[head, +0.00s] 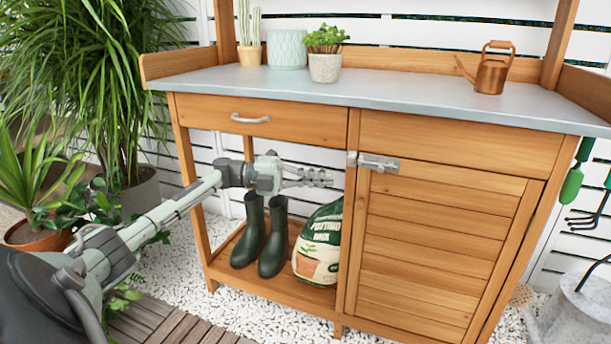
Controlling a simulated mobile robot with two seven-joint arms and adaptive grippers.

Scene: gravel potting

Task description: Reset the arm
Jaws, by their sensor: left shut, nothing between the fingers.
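My left arm comes in from the left in the head view. My left gripper (318,178) is shut and empty. It appears in front of the open lower bay of the wooden potting bench (450,215), below the drawer and left of the cabinet door latch (377,163). The gripper shows above the potting bark bag (320,245) and the dark green boots (263,238). I cannot tell how far it is from the bench front. My right gripper is not in view.
The grey benchtop (420,92) carries a cactus pot (249,54), a pale blue pot (287,50), a small succulent pot (325,67) and a copper watering can (492,74). The drawer (290,125) is shut. Large potted plants crowd the left. Garden tools hang at right.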

